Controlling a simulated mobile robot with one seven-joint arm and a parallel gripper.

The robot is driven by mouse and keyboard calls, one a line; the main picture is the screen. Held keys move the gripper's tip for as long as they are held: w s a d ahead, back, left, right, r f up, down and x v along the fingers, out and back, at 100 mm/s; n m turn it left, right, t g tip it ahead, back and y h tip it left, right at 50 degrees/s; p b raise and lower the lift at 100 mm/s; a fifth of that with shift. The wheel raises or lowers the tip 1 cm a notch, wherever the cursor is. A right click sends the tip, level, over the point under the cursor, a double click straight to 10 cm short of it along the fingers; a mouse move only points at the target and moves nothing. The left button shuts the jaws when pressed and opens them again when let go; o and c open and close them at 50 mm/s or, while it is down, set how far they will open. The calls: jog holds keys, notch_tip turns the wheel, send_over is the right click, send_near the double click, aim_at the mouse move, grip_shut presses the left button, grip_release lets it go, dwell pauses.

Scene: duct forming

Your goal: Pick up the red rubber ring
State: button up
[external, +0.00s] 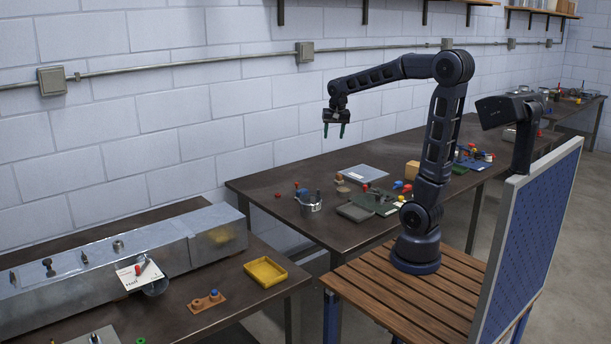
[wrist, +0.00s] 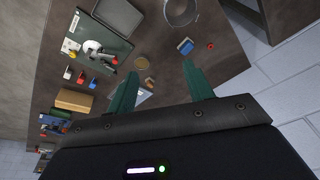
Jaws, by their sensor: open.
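The red rubber ring (wrist: 211,46) is a small red round piece with a dark centre in the wrist view. It lies flat on the dark table, near its edge, right of a blue block (wrist: 185,47). In the external view a small red spot (external: 278,195) on the far table, left of the metal pot, appears to be the ring. My gripper (external: 334,133) has two green fingers, apart and empty, pointing down high above that table. In the wrist view the gripper (wrist: 158,80) has the ring beyond its right finger, clear of both fingers.
A metal pot (external: 310,204) stands near the ring. Green mats, a grey plate (external: 362,173) and small coloured parts lie to the right. A white block wall runs behind the table. A yellow tray (external: 265,271) and metal duct (external: 130,254) are on the near bench.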

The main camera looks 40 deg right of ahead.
jog(key=w+a+f+m, duration=0.2)
jog(key=w+f+m, duration=0.1)
jog(key=w, duration=0.7)
jog(key=m+g+h, duration=0.2)
jog(key=m+h, duration=0.2)
jog(key=m, duration=0.4)
send_over(278, 195)
jog(key=w+a, duration=0.1)
jog(key=a, duration=0.2)
notch_tip(278, 195, down, 31)
jog(key=shift+d+r, duration=0.1)
jog(key=shift+r, duration=0.1)
jog(key=shift+x, duration=2.65)
jog(key=shift+s+d+r, duration=0.15)
jog(key=c, duration=1.1)
